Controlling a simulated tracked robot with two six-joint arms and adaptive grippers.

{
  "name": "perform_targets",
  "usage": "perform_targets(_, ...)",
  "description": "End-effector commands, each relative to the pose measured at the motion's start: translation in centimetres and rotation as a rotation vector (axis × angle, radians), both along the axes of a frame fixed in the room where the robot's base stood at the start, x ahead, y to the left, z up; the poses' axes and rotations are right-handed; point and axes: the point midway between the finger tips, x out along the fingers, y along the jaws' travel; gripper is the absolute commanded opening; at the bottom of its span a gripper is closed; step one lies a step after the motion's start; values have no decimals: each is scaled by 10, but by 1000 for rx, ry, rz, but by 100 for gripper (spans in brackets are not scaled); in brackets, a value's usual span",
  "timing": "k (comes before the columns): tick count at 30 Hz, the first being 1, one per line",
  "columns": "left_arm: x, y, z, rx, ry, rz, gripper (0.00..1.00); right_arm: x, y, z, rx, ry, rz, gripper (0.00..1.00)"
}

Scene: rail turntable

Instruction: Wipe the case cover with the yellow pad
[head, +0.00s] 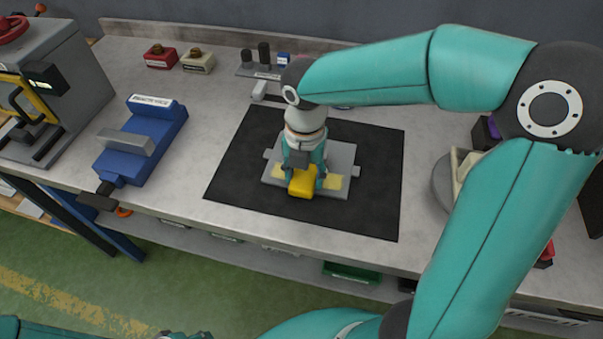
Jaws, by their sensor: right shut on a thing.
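The case cover (342,160) is a grey plate with side tabs and yellowish patches on its top, lying on a black mat (238,175). The yellow pad (301,184) is held in my right gripper (303,173), which is shut on it and points down over the front middle of the cover. The pad is at or just above the cover; I cannot tell whether it touches. My right gripper and arm hide the middle and part of the back of the cover. My left gripper is not clearly in view.
A blue vice (141,145) stands left of the mat, with a grey press (70,75) at the far left. Red and cream switch boxes (178,59) and a small rack (262,65) sit at the back. A round grey item (443,183) is at the right. The mat around the cover is bare.

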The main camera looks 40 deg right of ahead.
Motion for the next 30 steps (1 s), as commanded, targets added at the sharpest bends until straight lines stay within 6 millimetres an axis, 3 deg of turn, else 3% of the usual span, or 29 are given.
perform_targets(15, 0, 0, 1, 0, 0, 0, 40, -24, -19, 1, -1, 6, -2, 23)
perform_targets(30, 0, 0, 1, 0, 0, 0, 40, -27, -23, 1, -1, 2, -1, 23)
